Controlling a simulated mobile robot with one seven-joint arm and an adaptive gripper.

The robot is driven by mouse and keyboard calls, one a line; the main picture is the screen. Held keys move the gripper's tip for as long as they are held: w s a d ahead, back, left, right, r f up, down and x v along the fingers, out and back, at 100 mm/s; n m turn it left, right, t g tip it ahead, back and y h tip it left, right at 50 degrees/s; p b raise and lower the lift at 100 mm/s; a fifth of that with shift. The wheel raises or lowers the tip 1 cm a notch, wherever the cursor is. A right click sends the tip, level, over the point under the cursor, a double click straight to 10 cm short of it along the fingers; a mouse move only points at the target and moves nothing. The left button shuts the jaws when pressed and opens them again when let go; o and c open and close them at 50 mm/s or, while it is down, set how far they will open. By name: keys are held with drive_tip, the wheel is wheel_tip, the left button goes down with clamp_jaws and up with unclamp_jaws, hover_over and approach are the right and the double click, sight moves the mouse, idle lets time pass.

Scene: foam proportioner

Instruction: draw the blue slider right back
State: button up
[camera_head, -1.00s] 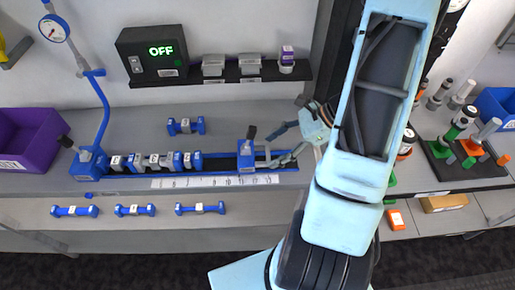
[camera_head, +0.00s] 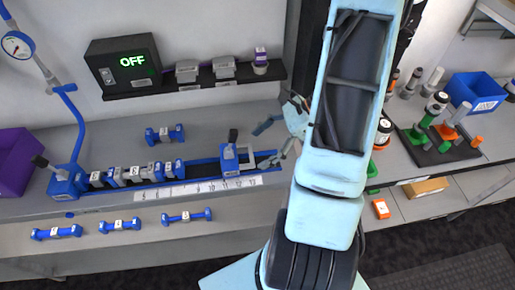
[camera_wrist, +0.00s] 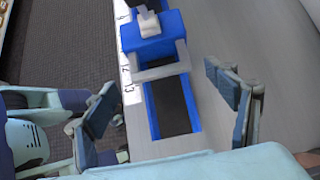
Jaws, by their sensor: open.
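The bare dark channel of the rail (camera_wrist: 170,108) runs between my fingers. No finger appears to touch the slider.
Several numbered blue weights (camera_head: 128,174) stand on the rail left of the slider. One blue weight (camera_head: 165,134) lies behind the rail, others in front. A gauge post (camera_head: 68,178) stands at the rail's left end. An OFF display box (camera_head: 124,66) is behind.

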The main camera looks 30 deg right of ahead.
drive_tip(key=v, duration=1)
drive_tip(key=shift+d+r, duration=0.1)
